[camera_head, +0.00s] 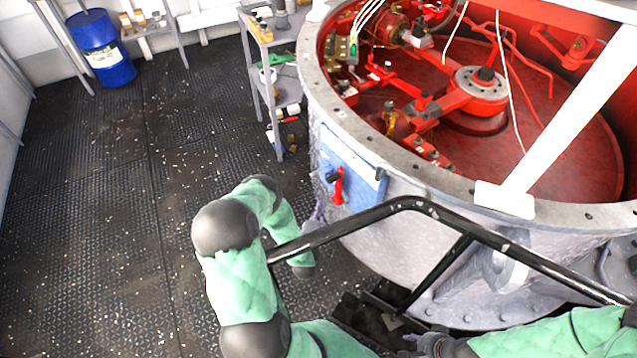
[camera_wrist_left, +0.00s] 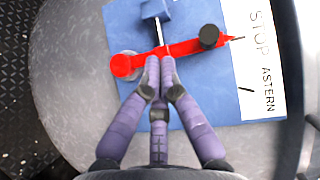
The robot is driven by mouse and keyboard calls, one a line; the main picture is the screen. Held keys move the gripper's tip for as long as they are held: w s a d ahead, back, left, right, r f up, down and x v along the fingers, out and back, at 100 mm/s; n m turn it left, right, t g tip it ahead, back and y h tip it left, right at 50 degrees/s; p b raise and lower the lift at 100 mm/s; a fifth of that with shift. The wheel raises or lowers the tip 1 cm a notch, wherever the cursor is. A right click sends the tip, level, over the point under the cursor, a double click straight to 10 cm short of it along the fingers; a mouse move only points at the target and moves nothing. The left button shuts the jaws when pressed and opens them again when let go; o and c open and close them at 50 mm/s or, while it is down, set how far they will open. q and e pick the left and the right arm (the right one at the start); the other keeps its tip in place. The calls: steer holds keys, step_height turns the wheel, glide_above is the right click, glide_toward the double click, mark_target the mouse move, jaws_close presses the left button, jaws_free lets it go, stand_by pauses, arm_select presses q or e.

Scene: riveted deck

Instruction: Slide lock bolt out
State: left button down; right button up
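A blue panel (camera_head: 352,172) with a red lever (camera_head: 339,187) is on the side of the round grey housing (camera_head: 400,235). In the left wrist view the red lever (camera_wrist_left: 185,48) crosses the blue panel (camera_wrist_left: 220,85), with a black knob (camera_wrist_left: 208,37) near its right end. A blue block (camera_wrist_left: 155,9) with a short metal rod (camera_wrist_left: 160,32) sits above the lever; I take this as the lock bolt. My left gripper (camera_wrist_left: 161,64) has its purple fingertips drawn together at the lever's lower edge, below the rod; no grasp shows. My right gripper (camera_head: 425,345) is at the bottom, mostly hidden.
A black handrail (camera_head: 420,204) runs between me and the housing. A white post (camera_head: 570,110) rises from the rim. A label reading "STOP ASTERN" (camera_wrist_left: 262,60) is beside the lever. A shelf cart (camera_head: 265,75) and blue barrel (camera_head: 100,48) stand behind. The left floor is clear.

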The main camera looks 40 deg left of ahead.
arm_select(q)
steer(key=shift+w, duration=0.1)
steer(key=b+x, duration=0.1)
steer(key=x, duration=0.3)
steer(key=a+b+x, duration=0.1)
steer(key=b+x, duration=0.1)
steer(key=x, duration=0.2)
steer(key=s+b+x, duration=0.1)
steer(key=b+x, duration=0.1)
steer(key=x, duration=0.2)
steer(key=shift+a+f, duration=0.25)
steer(key=shift+a, duration=0.1)
steer(key=shift+w+a, duration=0.1)
steer(key=shift+a, duration=0.5)
steer(key=w+a, duration=0.2)
steer(key=a, duration=0.5)
